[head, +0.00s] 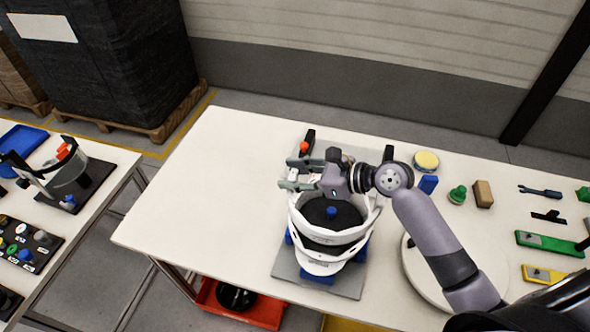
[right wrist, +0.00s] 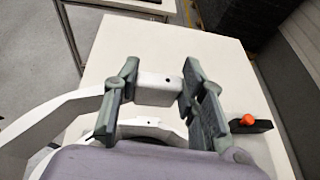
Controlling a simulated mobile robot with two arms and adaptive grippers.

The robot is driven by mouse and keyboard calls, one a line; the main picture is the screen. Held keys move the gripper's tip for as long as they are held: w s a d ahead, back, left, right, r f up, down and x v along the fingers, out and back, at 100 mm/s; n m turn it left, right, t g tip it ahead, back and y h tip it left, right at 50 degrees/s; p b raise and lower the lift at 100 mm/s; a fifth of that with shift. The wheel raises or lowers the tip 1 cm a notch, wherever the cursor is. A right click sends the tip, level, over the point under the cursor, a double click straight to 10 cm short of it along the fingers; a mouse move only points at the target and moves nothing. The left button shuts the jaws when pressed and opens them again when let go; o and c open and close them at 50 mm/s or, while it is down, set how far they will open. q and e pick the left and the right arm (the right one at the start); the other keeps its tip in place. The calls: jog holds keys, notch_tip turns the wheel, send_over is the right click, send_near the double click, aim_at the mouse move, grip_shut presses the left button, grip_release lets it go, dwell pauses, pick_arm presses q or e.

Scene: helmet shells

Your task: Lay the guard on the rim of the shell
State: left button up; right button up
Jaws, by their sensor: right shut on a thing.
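The guard (head: 330,238) is a white curved band. My right gripper (head: 297,174) is shut on it at its far side; in the right wrist view the fingers (right wrist: 160,90) stand on either side of the guard's white block (right wrist: 158,88), and a white arm of it (right wrist: 65,108) curves off to the left. The white shell (head: 319,267) sits below the guard, with a dark inside and a blue knob (head: 331,212) showing through the band. The guard overlaps the shell from above; I cannot tell whether they touch. My left gripper is not in view.
The shell stands on a grey plate (head: 347,283) with blue supports. A black clamp with an orange knob (head: 304,147) is behind it. A round white disc (head: 411,272), a yellow-topped tin (head: 426,160) and tools lie to the right. The table's left part (head: 215,190) is clear.

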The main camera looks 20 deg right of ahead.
jog(key=shift+d, duration=0.15)
jog(key=shift+r+p, duration=0.1)
jog(key=shift+p, duration=0.2)
jog(key=shift+w+a+p, duration=0.1)
jog(key=shift+a+p, duration=0.1)
jog(key=shift+p, duration=0.15)
notch_tip(320, 180, down, 2)
jog(key=shift+f+b, duration=0.2)
jog(key=shift+b, duration=0.1)
jog(key=shift+f+b, duration=0.7)
jog(key=shift+f, duration=1.25)
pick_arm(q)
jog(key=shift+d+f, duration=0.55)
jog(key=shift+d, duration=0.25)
pick_arm(e)
jog(key=shift+f, duration=0.35)
pick_arm(q)
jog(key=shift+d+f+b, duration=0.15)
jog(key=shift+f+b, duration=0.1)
jog(key=shift+b, duration=0.1)
pick_arm(e)
jog(key=shift+f, duration=0.55)
jog(key=o, duration=1.3)
